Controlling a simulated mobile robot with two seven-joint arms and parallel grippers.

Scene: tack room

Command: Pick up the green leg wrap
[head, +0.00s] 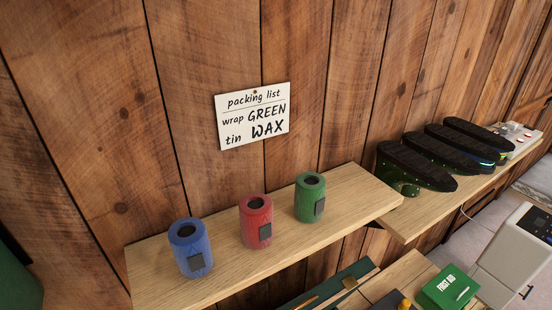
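The green leg wrap (309,197) is a rolled cylinder with a dark square tab. It stands upright on a wooden shelf (350,200), the rightmost of three wraps. A red leg wrap (256,221) stands to its left, and a blue leg wrap (189,247) stands farther left. A white packing list (253,116) on the wall reads "wrap GREEN" and "tin WAX". Neither of my grippers is in the head view.
Several black-soled items (415,165) lie on a second shelf (407,224) at the right. Below are a green first aid box (450,289) and a grey-white machine (512,262). The plank wall stands close behind the wraps. The shelf has bare room right of the green wrap.

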